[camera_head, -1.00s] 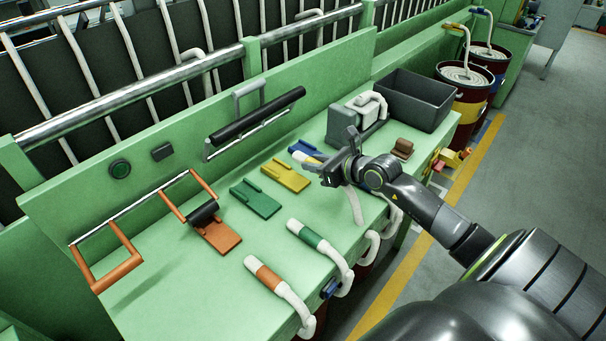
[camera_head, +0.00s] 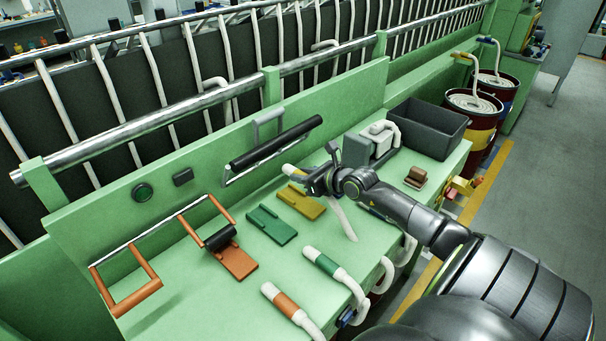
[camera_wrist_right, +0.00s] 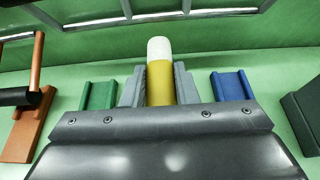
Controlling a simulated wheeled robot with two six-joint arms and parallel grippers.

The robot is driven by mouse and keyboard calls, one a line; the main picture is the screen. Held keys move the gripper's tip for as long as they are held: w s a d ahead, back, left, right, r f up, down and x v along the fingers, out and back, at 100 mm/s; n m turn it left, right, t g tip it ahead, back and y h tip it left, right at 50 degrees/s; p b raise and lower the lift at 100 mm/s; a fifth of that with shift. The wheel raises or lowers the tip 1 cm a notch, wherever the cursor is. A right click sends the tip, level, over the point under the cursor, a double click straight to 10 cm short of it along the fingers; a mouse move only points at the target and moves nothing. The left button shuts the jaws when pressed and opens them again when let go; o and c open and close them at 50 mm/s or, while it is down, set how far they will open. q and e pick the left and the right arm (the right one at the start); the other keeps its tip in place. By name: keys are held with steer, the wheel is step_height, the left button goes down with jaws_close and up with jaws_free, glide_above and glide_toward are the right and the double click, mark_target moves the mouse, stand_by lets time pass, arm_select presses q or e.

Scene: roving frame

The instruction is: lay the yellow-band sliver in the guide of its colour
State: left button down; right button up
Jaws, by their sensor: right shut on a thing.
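The yellow-band sliver, a white rope with a yellow band near its white end (camera_head: 289,168), is held in my right gripper (camera_head: 318,181). Its tail hangs below the gripper toward the bench. In the right wrist view the yellow band (camera_wrist_right: 159,85) stands between the two grey fingers (camera_wrist_right: 159,96), with the white tip pointing away. The yellow guide (camera_head: 301,203) lies on the green bench, just left of and below the gripper in the head view. In the wrist view the yellow guide is hidden behind sliver and fingers. My left gripper is not in view.
The green guide (camera_head: 272,225) and orange guide (camera_head: 238,263) lie left; the blue guide (camera_wrist_right: 231,86) shows right. An orange frame with a black roller (camera_head: 220,238) stands over the orange guide. Green-band (camera_head: 328,263) and orange-band (camera_head: 285,302) slivers lie at the front. A dark bin (camera_head: 425,130) stands right.

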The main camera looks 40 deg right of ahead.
steer(key=b, duration=0.3)
glide_above(303, 202)
steer(key=shift+s+f, duration=0.1)
steer(key=shift+f, duration=2.3)
steer(key=shift+f, duration=0.15)
steer(key=shift+f+b, duration=0.7)
steer(key=shift+f, duration=0.25)
steer(key=shift+r, duration=0.1)
